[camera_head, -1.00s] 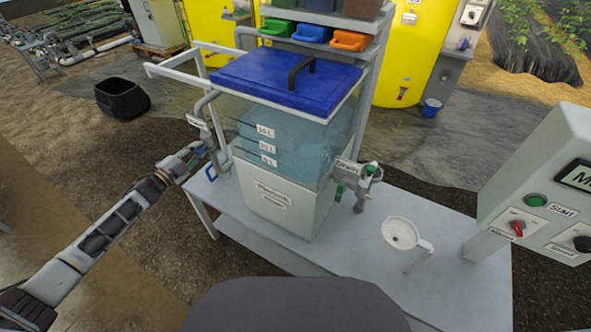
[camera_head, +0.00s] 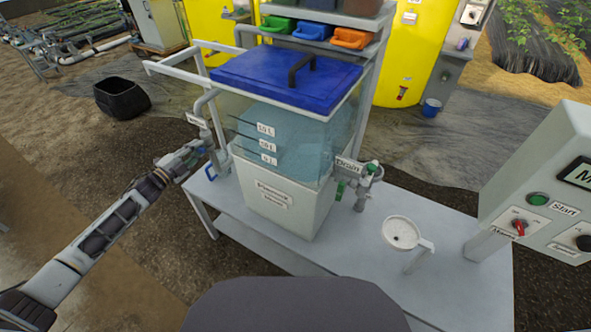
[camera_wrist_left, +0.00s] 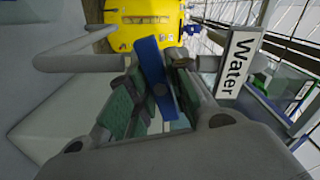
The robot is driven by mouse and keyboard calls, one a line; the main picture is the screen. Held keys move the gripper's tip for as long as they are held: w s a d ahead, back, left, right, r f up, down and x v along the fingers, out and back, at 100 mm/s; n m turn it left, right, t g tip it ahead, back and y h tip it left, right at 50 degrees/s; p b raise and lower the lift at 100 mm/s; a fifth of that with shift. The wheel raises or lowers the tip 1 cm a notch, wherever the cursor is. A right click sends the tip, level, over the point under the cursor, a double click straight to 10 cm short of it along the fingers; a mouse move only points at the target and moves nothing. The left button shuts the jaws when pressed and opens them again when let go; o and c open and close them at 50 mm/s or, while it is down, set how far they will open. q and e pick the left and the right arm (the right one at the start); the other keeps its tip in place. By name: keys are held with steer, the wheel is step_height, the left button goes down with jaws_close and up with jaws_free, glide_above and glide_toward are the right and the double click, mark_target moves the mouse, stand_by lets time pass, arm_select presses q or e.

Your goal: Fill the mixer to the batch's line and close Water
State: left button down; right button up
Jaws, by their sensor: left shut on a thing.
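The mixer is a clear tank (camera_head: 229,108) with a blue lid (camera_head: 285,76) and a pale lower body (camera_head: 272,205). Blue-tinted liquid (camera_head: 300,150) shows inside, with several level marks (camera_head: 267,147) on the front wall. Its surface appears to stand around or above the top mark; the exact level is hard to tell. My left gripper (camera_head: 203,150) is at the pipe on the tank's left side. In the left wrist view, its fingers (camera_wrist_left: 156,95) are shut on the blue valve handle (camera_wrist_left: 150,58), beside the Water label (camera_wrist_left: 237,63). My right gripper is out of view.
A Drain valve (camera_head: 363,180) is on the tank's right. A white funnel (camera_head: 400,233) stands on the grey bench (camera_head: 330,250). A control box (camera_head: 545,185) with a red switch and a green Start button is at right. Coloured bins (camera_head: 311,33) sit behind.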

arm_select(q)
steer(key=m, duration=0.1)
steer(key=m+b, duration=0.1)
steer(key=shift+f+m, duration=0.3)
steer(key=shift+m+b, duration=0.6)
steer(key=shift+m, duration=0.2)
steer(key=shift+r, duration=0.1)
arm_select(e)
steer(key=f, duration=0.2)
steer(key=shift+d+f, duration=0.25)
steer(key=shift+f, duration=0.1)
arm_select(q)
steer(key=c, duration=1.3)
jaws_free()
steer(key=shift+r, duration=0.1)
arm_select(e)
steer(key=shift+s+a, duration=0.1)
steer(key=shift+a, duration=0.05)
arm_select(q)
steer(key=shift+s, duration=0.1)
steer(key=shift+p+v, duration=1.3)
steer(key=shift+v, duration=2.15)
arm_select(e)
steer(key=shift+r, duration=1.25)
